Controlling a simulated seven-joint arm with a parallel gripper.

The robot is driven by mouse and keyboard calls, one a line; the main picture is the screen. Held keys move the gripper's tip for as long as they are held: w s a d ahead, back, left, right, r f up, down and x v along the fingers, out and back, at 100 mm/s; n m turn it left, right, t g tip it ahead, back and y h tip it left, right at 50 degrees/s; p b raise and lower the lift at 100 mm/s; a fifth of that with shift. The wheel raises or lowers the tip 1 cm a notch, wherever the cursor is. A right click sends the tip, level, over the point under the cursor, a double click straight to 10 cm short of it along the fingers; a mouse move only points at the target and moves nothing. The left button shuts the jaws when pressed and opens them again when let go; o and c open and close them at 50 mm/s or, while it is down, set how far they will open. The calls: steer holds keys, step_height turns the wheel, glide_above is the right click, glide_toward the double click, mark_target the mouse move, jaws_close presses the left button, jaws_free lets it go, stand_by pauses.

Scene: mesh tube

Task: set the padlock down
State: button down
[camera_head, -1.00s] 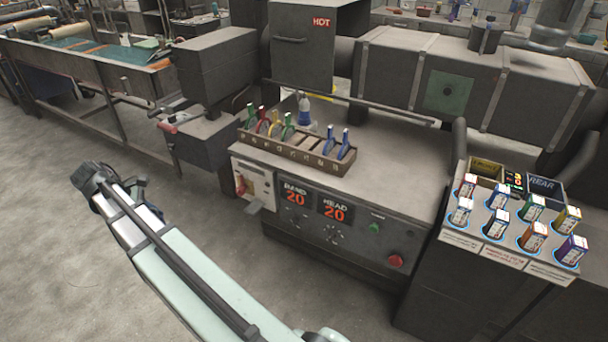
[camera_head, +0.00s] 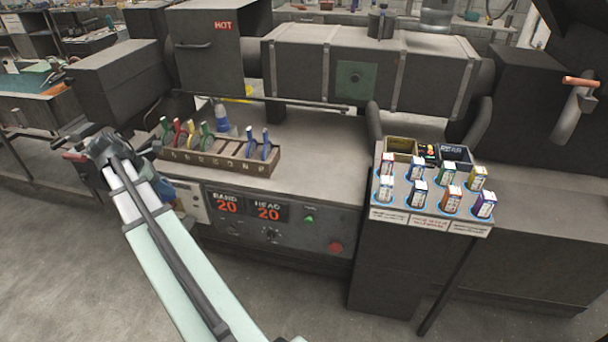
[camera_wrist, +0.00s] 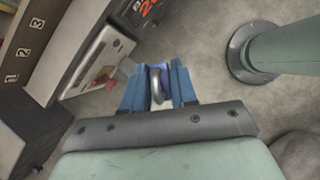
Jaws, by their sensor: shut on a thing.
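My gripper (camera_wrist: 158,88) is in the wrist view with its two blue fingers shut on a padlock. The padlock (camera_wrist: 157,86) shows a grey metal shackle and a bluish-purple body between the fingers; the rest of it is hidden. In the wrist view, the machine's light panel with a red switch (camera_wrist: 104,82) is just left of the gripper, and the floor is beyond and below.
A slotted wooden rack (camera_head: 216,164) with several coloured padlock-like pieces stands on the machine top (camera_head: 310,150). A spray bottle (camera_head: 221,119) is behind it. Bare machine top lies right of the rack.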

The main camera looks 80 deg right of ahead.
steer(key=s+d+r, duration=0.3)
steer(key=s+d, duration=1.1)
steer(key=s, duration=0.2)
step_height(320, 180, up, 3)
glide_above(295, 180)
steer(key=shift+m, duration=0.4)
steer(key=shift+f, duration=4.75)
steer(key=shift+f, duration=0.1)
steer(key=c, duration=0.9)
jaws_free()
steer(key=v, duration=1.2)
steer(key=shift+w+d, duration=0.1)
steer(key=shift+d, duration=0.1)
